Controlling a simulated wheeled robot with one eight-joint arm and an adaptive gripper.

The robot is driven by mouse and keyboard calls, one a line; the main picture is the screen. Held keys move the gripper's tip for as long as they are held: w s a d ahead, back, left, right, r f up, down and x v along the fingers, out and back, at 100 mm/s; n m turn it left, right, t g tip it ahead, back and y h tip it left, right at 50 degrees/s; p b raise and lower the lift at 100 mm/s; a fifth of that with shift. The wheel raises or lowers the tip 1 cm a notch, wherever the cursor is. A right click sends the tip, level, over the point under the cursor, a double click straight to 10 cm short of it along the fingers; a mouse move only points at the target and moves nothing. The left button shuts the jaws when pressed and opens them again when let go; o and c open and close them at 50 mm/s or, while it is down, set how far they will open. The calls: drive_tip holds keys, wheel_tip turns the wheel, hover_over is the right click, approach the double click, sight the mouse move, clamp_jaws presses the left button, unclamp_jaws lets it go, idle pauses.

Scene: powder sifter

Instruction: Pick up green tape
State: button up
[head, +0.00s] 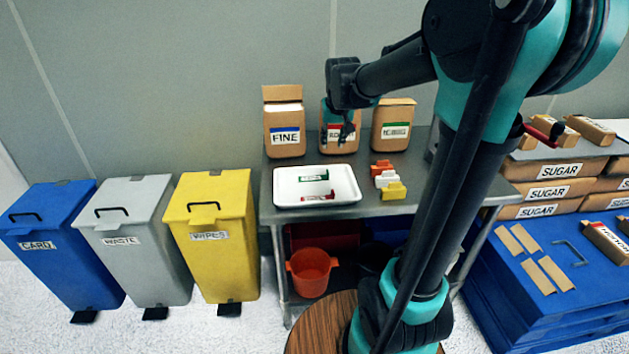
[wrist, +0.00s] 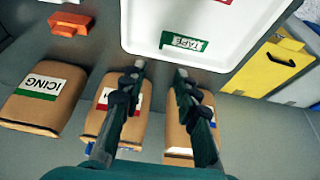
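The green tape (head: 313,178) lies flat in the white tray (head: 281,190) on the metal table. In the wrist view the green tape (wrist: 185,42) shows a white label reading TAPE, near the rim of the tray (wrist: 235,22). My gripper (wrist: 160,72) is open and empty, its two fingers apart and pointing toward the tray. In the head view my gripper (head: 345,132) hangs above the back of the table, behind and to the right of the tape, in front of the middle brown bag.
A red-labelled strip (head: 317,197) lies in the tray's front part. Brown bags, including FINE (head: 284,138) and a green-labelled one (head: 392,132), stand along the table's back. Orange, white and yellow clips (head: 394,191) sit right of the tray. A yellow bin (head: 212,230) stands left.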

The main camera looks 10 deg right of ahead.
sight(328, 172)
drive_tip(key=x, duration=1.5)
drive_tip(key=shift+w+a+f, duration=0.15)
drive_tip(key=shift+f, duration=0.25)
clamp_jaws()
